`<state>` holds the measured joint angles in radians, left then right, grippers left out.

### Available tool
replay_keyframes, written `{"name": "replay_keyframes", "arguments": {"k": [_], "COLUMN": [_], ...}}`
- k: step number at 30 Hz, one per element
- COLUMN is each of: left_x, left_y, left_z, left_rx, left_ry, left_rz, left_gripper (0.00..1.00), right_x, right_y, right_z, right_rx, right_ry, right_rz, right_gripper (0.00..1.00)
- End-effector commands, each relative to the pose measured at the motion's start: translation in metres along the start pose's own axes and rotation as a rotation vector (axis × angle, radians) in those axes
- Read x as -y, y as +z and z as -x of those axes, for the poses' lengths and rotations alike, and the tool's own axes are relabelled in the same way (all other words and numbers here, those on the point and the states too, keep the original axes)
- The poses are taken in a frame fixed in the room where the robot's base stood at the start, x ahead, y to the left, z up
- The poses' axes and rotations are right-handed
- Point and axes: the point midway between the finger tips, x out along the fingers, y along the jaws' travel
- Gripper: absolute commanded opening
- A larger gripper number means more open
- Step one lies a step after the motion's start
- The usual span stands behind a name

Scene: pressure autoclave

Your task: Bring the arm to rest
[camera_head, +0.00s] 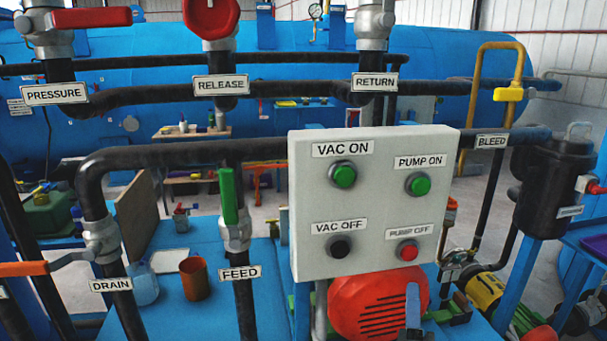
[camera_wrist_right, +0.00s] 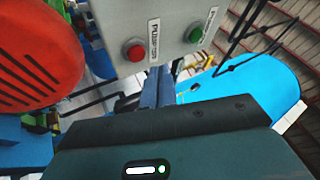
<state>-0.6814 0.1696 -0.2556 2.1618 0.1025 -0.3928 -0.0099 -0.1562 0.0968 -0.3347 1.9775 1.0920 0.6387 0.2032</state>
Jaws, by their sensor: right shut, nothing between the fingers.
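My right gripper (camera_head: 412,300) shows at the bottom of the head view, in front of the red ribbed motor cover (camera_head: 378,305) and below the grey control box (camera_head: 375,262). Its fingers point up and are shut, with nothing between them. In the right wrist view the closed fingers (camera_wrist_right: 158,88) stand below the box, near the red PUMP OFF button (camera_wrist_right: 135,51); I cannot tell the exact gap. My left gripper is not in view.
The box also carries the green VAC ON button (camera_head: 342,176). Black pipes surround it, with the green FEED handle (camera_head: 228,196) and orange DRAIN handle (camera_head: 24,269) to the left. An orange mug (camera_head: 195,280) stands on the blue surface. A black BLEED canister (camera_head: 553,190) is right.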

Motion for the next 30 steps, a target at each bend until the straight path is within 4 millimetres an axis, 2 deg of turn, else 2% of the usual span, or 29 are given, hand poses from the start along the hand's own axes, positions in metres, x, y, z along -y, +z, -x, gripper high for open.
{"name": "replay_keyframes", "arguments": {"k": [1,4,7,10,12,15,18,21,30], "left_x": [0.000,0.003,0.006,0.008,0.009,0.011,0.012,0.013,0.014], "left_y": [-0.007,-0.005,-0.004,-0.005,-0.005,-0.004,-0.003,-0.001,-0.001], "left_z": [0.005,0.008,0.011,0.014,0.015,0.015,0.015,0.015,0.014], "left_rx": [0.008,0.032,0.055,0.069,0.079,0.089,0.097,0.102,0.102], "left_ry": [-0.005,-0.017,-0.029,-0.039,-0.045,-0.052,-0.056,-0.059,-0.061], "left_rz": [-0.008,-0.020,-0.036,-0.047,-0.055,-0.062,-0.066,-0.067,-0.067], "left_gripper": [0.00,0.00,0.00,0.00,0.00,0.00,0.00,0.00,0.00], "right_x": [0.002,-0.010,-0.033,-0.060,-0.077,-0.094,-0.104,-0.109,-0.110], "right_y": [0.012,0.038,0.055,0.058,0.051,0.037,0.025,0.018,0.017], "right_z": [0.013,0.047,0.092,0.143,0.176,0.213,0.235,0.245,0.247], "right_rx": [0.109,0.346,0.594,0.835,0.981,1.138,1.233,1.278,1.285], "right_ry": [0.011,0.036,0.084,0.151,0.199,0.256,0.296,0.314,0.317], "right_rz": [0.114,0.361,0.610,0.844,0.986,1.136,1.226,1.271,1.279], "right_gripper": [0.00,0.00,0.00,0.00,0.00,0.00,0.00,0.00,0.00]}}
